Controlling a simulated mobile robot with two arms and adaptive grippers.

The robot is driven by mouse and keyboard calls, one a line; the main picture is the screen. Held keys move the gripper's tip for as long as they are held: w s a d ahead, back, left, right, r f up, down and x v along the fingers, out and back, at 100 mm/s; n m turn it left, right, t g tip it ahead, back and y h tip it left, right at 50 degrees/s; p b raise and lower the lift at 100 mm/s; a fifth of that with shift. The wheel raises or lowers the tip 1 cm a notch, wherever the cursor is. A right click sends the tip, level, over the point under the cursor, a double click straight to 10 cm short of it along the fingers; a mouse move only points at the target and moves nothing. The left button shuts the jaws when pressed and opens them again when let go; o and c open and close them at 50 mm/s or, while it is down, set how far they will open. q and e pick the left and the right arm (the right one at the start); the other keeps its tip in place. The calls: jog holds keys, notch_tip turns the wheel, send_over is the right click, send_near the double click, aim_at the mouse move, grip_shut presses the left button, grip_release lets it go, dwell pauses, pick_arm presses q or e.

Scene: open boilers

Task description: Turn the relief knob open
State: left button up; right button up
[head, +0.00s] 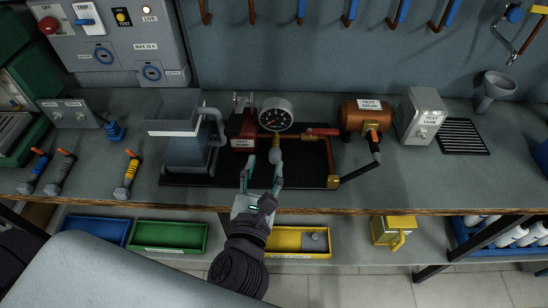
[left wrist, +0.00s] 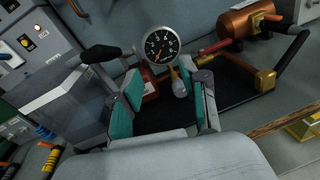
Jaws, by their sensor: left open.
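A small pale knob (head: 275,154), which looks like the relief knob, sits below the round pressure gauge (head: 276,114) on the test rig. It also shows in the left wrist view (left wrist: 180,88), under the gauge (left wrist: 161,46). My left gripper (head: 263,172) is open and empty, with its fingers pointing at the rig. In the left wrist view the knob appears in the gap between the teal finger pads (left wrist: 167,98), nearer the right finger. I cannot tell whether any finger touches it. My right gripper is not in view.
A red pump body (head: 242,130) and a grey tank with a pipe (head: 186,150) stand left of the knob. A red lever (head: 322,131), brass pipes and a copper drum (head: 357,117) are to its right. The black mat (head: 200,181) has bare room in front.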

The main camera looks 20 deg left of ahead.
aim_at(274, 159)
pick_arm(q)
notch_tip(274, 159, down, 5)
jog(key=s+n+g, duration=0.1)
jog(key=n+g, duration=0.3)
jog(key=n, duration=0.1)
jog(key=x, duration=0.4)
jog(key=p+x, duration=0.1)
jog(key=x, duration=0.3)
jog(key=d+p+x, duration=0.1)
jog(key=x, duration=0.4)
jog(key=shift+f, duration=0.15)
jog(key=shift+d, duration=0.1)
